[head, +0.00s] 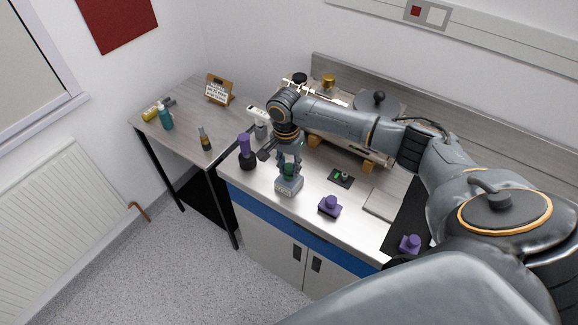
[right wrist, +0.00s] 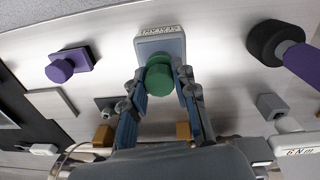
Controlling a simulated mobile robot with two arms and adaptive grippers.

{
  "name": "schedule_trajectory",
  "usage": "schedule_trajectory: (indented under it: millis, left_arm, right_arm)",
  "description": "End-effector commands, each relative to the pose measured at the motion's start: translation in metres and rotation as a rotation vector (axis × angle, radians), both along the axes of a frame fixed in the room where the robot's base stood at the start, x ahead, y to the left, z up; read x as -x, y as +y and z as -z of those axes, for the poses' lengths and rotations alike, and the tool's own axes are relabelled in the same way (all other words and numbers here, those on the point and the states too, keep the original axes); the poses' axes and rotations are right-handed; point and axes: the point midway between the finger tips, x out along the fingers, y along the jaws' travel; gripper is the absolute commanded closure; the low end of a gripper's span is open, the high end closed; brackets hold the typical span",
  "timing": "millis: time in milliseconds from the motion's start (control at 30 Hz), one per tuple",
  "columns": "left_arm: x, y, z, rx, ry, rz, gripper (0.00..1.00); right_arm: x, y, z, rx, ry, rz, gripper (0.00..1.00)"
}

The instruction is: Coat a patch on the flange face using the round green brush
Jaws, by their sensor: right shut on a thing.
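The round green brush (right wrist: 159,76) stands with its green round top between the fingers of my right gripper (right wrist: 160,84) in the right wrist view. The gripper is shut on it. In the head view the green top (head: 289,170) shows just under the right gripper (head: 289,160). A grey block with a white label (head: 289,187) sits directly below the brush on the bench; it also shows in the right wrist view (right wrist: 160,42). Whether the brush is still seated in this block I cannot tell. I cannot clearly pick out the flange face. My left gripper is not in view.
A purple cylinder on a black base (head: 247,146) stands left of the grey block. A purple block with a knob (head: 330,207) and a small dark plate (head: 341,178) lie to its right. A side table (head: 180,130) holds bottles and a small sign (head: 219,90).

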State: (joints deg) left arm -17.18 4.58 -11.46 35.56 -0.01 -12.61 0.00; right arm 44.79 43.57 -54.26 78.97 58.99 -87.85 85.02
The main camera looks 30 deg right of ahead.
Motion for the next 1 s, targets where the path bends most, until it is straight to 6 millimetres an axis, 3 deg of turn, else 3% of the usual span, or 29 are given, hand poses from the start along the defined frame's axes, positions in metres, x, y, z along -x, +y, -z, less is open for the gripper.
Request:
schedule_trajectory:
  millis: [233, 600, 1000]
  left_arm:
    - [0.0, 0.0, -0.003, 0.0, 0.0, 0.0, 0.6]
    - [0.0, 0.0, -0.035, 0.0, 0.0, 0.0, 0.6]
    - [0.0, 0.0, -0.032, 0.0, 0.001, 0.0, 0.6]
  right_arm:
    - [0.002, 0.001, -0.001, 0.001, 0.007, -0.001, 1.0]
    - [0.001, 0.0, -0.027, 0.0, 0.004, -0.001, 1.0]
    - [0.0, 0.0, -0.056, 0.0, 0.001, 0.0, 1.0]
